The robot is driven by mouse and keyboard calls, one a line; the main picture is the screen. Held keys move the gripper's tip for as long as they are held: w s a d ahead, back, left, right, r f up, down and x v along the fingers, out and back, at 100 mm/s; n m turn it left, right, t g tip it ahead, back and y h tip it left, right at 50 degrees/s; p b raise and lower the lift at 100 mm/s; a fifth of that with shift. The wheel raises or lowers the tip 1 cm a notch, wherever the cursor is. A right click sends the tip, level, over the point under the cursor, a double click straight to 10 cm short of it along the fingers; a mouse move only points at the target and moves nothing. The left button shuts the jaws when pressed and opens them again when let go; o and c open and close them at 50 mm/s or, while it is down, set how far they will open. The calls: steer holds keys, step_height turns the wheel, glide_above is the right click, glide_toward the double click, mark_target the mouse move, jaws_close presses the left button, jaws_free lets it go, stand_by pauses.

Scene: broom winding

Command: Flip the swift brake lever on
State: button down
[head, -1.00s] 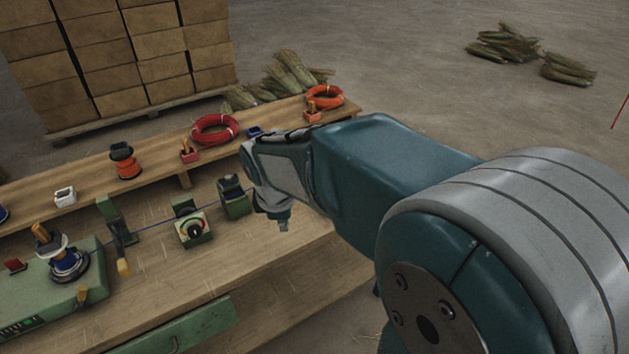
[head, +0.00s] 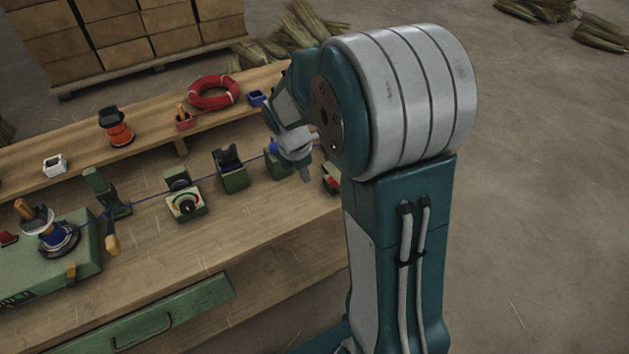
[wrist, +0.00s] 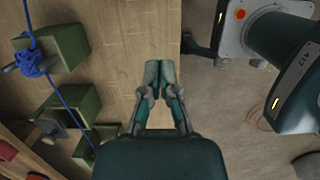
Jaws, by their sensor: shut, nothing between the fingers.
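My gripper (head: 305,176) is over the right end of the workbench, pointing down. In the wrist view its two fingers (wrist: 158,78) are shut together with nothing between them, above bare wood close to the bench edge. I cannot make out the swift brake lever for certain. A small red-and-white part on a green base (head: 331,178) sits just right of the gripper in the head view, partly hidden by my arm. A blue cord (wrist: 40,62) is looped on a dark peg at a green block (wrist: 66,46), left of the fingers.
Along the cord's line stand a green block with a dark notch (head: 230,170), a dial box (head: 185,203) and a green winder (head: 60,262). A raised shelf behind holds a red coil (head: 213,92) and an orange spool (head: 116,127).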

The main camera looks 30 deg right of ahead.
steer(key=f, duration=0.1)
steer(key=d+f, duration=0.1)
steer(key=f, duration=0.1)
steer(key=d+f, duration=0.1)
steer(key=shift+d+f, duration=0.2)
steer(key=shift+f, duration=0.15)
steer(key=f, duration=0.4)
steer(key=shift+a+f, duration=0.25)
steer(key=shift+a, duration=0.05)
steer(key=d, duration=0.1)
steer(key=d+r, duration=0.1)
steer(key=d, duration=0.2)
steer(key=shift+d+r, duration=0.25)
steer(key=shift+r, duration=0.15)
steer(key=shift+w+a, duration=0.1)
steer(key=shift+a, duration=0.35)
steer(key=shift+r, duration=0.1)
